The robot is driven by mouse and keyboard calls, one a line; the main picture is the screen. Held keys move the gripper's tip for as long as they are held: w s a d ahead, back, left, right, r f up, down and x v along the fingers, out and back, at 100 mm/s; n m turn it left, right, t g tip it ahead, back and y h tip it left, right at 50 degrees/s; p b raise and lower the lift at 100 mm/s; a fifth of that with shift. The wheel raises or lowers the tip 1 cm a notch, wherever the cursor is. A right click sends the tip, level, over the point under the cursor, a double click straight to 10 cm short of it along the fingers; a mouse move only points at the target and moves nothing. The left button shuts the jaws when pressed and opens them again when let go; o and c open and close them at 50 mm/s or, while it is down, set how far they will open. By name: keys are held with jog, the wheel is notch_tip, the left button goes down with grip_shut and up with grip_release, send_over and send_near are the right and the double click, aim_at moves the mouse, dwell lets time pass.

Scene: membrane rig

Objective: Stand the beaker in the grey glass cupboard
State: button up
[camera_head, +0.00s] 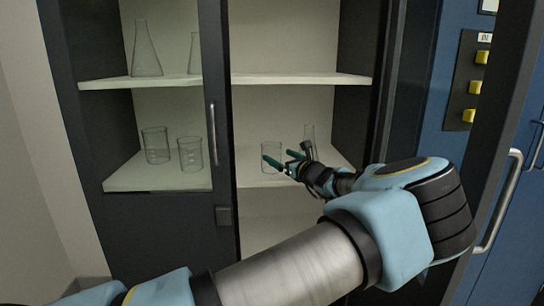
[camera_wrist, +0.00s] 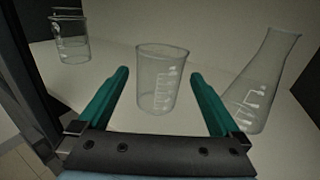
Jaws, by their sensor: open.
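A clear beaker (camera_head: 271,157) stands upright on the middle shelf of the grey glass cupboard (camera_head: 219,100), in its open right half. In the wrist view the beaker (camera_wrist: 162,80) stands between and just beyond the tips of my green fingers. My gripper (camera_head: 281,159) is open, reaching in from the right at shelf height, with a finger on either side of the beaker. In the wrist view my gripper (camera_wrist: 158,85) shows a gap between each finger and the glass. The beaker's base rests on the pale shelf.
A flask (camera_wrist: 262,82) stands close to the right finger; it also shows in the head view (camera_head: 310,140). Two beakers (camera_head: 155,145) (camera_head: 191,155) stand behind the left door. Flasks (camera_head: 146,50) stand on the upper shelf (camera_head: 290,79). The right door (camera_head: 505,150) is swung open.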

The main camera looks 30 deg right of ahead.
jog(key=shift+s, duration=1.75)
jog(key=shift+d, duration=0.1)
